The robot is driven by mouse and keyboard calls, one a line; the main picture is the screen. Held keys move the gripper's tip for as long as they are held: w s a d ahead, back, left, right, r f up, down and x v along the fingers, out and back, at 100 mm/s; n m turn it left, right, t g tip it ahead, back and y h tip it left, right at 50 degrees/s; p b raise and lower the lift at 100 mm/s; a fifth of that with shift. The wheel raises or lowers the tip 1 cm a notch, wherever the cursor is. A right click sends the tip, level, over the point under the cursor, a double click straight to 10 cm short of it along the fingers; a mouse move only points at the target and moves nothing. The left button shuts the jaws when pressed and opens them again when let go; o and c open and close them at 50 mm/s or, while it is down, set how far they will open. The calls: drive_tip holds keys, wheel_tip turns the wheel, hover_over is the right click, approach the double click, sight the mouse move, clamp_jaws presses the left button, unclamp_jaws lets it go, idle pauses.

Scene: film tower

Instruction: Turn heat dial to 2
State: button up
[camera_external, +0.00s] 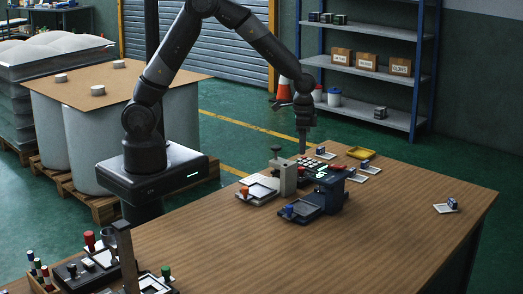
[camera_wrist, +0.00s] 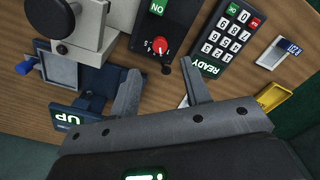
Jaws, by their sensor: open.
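The heat dial is a small red knob (camera_wrist: 160,46) on a black control box (camera_wrist: 168,22) in the wrist view. Faint white marks sit around the knob; I cannot read its setting. A green sign, upside down in this view, reads ON on the same box. My gripper (camera_wrist: 160,68) is open and empty. Its two fingers are spread, with their tips just below the knob in the picture, one to each side. In the external view my gripper (camera_external: 303,149) points down over the devices on the table, and the knob cannot be clearly made out.
A black keypad (camera_wrist: 230,37) with a green READY display lies right of the box. A grey press (camera_wrist: 85,25) and a blue device with an UP sign (camera_wrist: 72,116) stand left. A yellow tray (camera_wrist: 274,98) lies right. The wooden table (camera_external: 400,225) is clear at front right.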

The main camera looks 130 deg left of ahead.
drive_tip(key=shift+r, duration=1.65)
drive_tip(key=d+r+m+t+y, duration=0.1)
drive_tip(key=d+r+m, duration=0.1)
drive_tip(key=d+r, duration=0.65)
drive_tip(key=d+r+m+t, duration=0.1)
drive_tip(key=d+r, duration=0.4)
drive_tip(key=d, duration=0.6)
drive_tip(key=s+d+r+m+t, duration=0.1)
drive_tip(key=s+d+r+m, duration=0.1)
drive_tip(key=s+d, duration=0.5)
drive_tip(key=s+d+r+m+t+h, duration=0.1)
drive_tip(key=s+d+r+m+t, duration=0.1)
drive_tip(key=s+d, duration=0.5)
drive_tip(key=shift+d+r+m+t, duration=0.3)
drive_tip(key=shift+d+r, duration=0.25)
drive_tip(key=shift+d, duration=0.6)
